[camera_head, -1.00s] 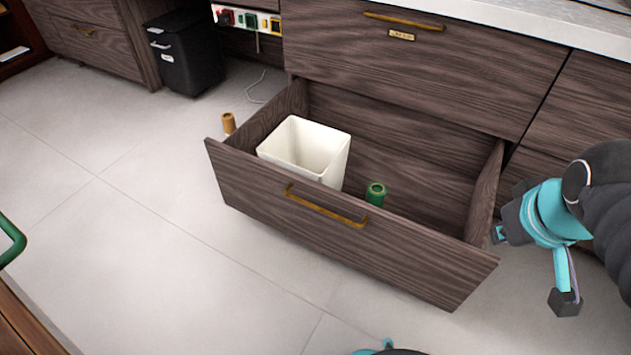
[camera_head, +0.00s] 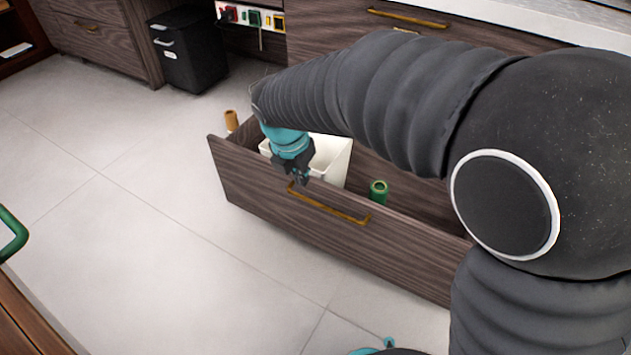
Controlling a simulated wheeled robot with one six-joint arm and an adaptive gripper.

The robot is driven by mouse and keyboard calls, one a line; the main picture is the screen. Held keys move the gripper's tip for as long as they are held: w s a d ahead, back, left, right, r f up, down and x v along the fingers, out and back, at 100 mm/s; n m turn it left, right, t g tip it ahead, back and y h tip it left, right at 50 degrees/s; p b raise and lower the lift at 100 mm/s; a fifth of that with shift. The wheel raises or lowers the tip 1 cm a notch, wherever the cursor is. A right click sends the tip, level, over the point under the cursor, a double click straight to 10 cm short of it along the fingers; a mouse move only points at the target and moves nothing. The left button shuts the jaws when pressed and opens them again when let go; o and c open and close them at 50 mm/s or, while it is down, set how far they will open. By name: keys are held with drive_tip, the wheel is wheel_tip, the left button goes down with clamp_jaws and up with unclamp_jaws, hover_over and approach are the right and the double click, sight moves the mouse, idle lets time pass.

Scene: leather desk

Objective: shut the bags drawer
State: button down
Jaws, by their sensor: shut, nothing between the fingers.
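The bags drawer (camera_head: 255,190) is a dark wood drawer standing open, pulled out low over the floor. Its brass handle (camera_head: 330,205) runs along the front panel. A white bin (camera_head: 335,163) and a green roll (camera_head: 378,191) are inside it. My gripper (camera_head: 297,178) is shut and empty, pointing down near the top edge of the drawer front, by the left end of the handle. I cannot tell whether it touches the drawer. My arm hides the drawer's right part and much of its inside.
A brown roll (camera_head: 231,120) stands on the floor behind the drawer's left side. A black bin (camera_head: 189,56) is at the back left, near a power strip (camera_head: 250,17). A closed drawer with a brass handle (camera_head: 407,19) is above. The tiled floor (camera_head: 130,215) in front is clear.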

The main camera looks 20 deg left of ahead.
sight(311, 201)
drive_tip(key=x, duration=0.3)
drive_tip(key=w+b+x, duration=0.1)
drive_tip(key=x, duration=0.3)
drive_tip(key=w+b+x, duration=0.1)
drive_tip(key=x, duration=0.2)
drive_tip(key=shift+w+a+f, duration=0.1)
drive_tip(key=shift+f, duration=0.05)
drive_tip(key=shift+w, duration=0.85)
drive_tip(key=shift+w, duration=0.1)
